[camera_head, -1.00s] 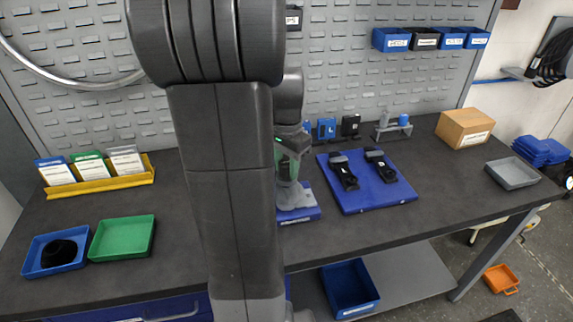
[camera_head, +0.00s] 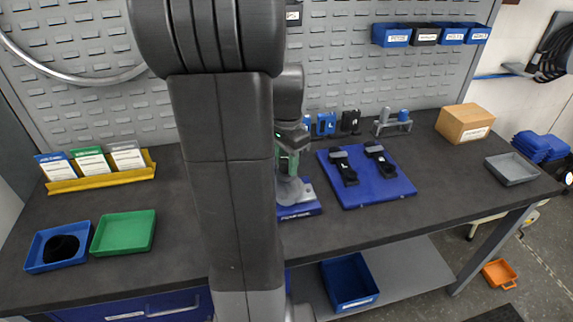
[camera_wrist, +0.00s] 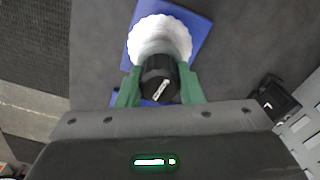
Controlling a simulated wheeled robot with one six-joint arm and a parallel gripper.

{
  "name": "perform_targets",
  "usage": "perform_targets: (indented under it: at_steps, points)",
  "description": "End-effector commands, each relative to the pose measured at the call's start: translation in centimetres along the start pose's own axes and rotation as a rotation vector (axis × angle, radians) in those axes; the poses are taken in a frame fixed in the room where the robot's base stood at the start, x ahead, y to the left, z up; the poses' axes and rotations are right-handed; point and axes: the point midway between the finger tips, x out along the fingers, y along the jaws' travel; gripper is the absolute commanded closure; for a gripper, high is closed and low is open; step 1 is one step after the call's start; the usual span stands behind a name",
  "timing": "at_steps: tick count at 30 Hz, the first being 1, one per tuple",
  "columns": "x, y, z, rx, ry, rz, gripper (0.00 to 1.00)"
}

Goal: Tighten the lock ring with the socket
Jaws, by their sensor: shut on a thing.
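My gripper (camera_wrist: 158,92) has green fingers shut on a dark, round socket (camera_wrist: 160,72) in the wrist view. The socket's dark end has a pale mark. Just beyond it is a pale, scalloped disc (camera_wrist: 160,28) over a blue base. In the head view my gripper (camera_head: 288,162) is above the grey disc (camera_head: 291,191) on its blue block (camera_head: 300,211), partly hidden by my arm. The lock ring cannot be made out. I cannot tell whether the socket touches the disc.
A blue mat (camera_head: 378,190) with two black tools lies right of the block. Blue (camera_head: 36,263) and green (camera_head: 124,232) trays and a yellow card rack (camera_head: 105,179) are at left. A cardboard box (camera_head: 464,124) and grey tray (camera_head: 511,169) are at right.

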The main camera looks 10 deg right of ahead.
Motion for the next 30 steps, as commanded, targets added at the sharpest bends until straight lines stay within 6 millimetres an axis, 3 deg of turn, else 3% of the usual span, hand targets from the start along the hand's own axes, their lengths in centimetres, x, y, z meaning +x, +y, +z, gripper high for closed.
perform_targets:
  at_steps: [10,23,30]
  points:
    - [0.15,0.10,0.10,0.369,-0.004,0.005,1.00]
    - [0.26,0.12,0.13,0.431,-0.004,0.006,1.00]
    - [0.19,0.16,0.16,0.648,-0.004,0.008,1.00]
